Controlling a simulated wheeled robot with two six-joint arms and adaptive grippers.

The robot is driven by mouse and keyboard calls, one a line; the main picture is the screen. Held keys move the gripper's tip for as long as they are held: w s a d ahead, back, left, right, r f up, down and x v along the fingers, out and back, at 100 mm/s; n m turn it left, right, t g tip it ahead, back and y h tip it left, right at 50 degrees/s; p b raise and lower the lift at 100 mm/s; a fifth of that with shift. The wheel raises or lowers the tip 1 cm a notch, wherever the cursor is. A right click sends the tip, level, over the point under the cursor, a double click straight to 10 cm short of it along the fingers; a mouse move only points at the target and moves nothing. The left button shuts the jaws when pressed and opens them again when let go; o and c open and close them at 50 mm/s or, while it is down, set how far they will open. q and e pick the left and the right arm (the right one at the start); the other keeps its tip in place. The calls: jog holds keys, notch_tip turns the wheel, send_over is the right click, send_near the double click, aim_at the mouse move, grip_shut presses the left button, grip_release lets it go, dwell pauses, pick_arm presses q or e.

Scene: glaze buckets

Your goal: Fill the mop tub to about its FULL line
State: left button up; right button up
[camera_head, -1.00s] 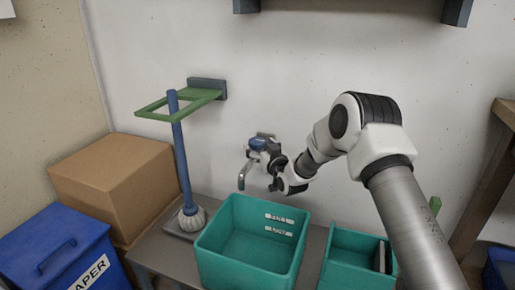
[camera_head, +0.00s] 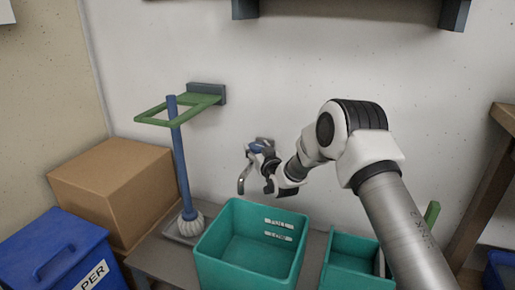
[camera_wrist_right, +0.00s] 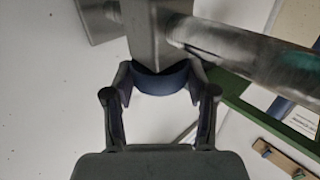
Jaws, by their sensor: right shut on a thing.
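The teal mop tub (camera_head: 207,246) stands on a low bench against the wall, below the tap. Two pale label strips (camera_head: 278,229) mark its inner far wall. The tub's interior looks empty, and I see no clear stream of water. The tap's curved grey spout (camera_head: 242,182) hangs over the tub's back left side. My right gripper (camera_head: 263,157) is shut on the tap's blue handle (camera_wrist_right: 163,79), between its fingers in the right wrist view. The grey metal tap body (camera_wrist_right: 143,28) and pipe (camera_wrist_right: 240,55) lie just beyond. My left gripper is out of view.
A second teal bin (camera_head: 350,247) stands right of the tub, partly behind my right arm. A cardboard box (camera_head: 110,185) and a blue paper bin (camera_head: 40,255) are further left.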

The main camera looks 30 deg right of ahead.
jog(key=m+h, duration=0.1)
jog(key=h+p, duration=0.1)
jog(key=m+h, duration=0.1)
jog(key=h, duration=0.1)
jog(key=shift+a+r+m+g+p, duration=0.2)
jog(key=shift+a+m+g+p, duration=0.1)
jog(key=shift+g, duration=0.1)
jog(key=shift+w+f+m+g+h+p, duration=0.1)
jog(key=shift+m+g+h+p, duration=0.75)
jog(key=shift+h, duration=0.85)
jog(key=shift+m, duration=0.45)
jog(key=o, duration=1.2)
jog(key=shift+c, duration=0.2)
jog(key=shift+f, duration=0.1)
jog(key=v, duration=1.2)
jog(key=shift+w, duration=0.1)
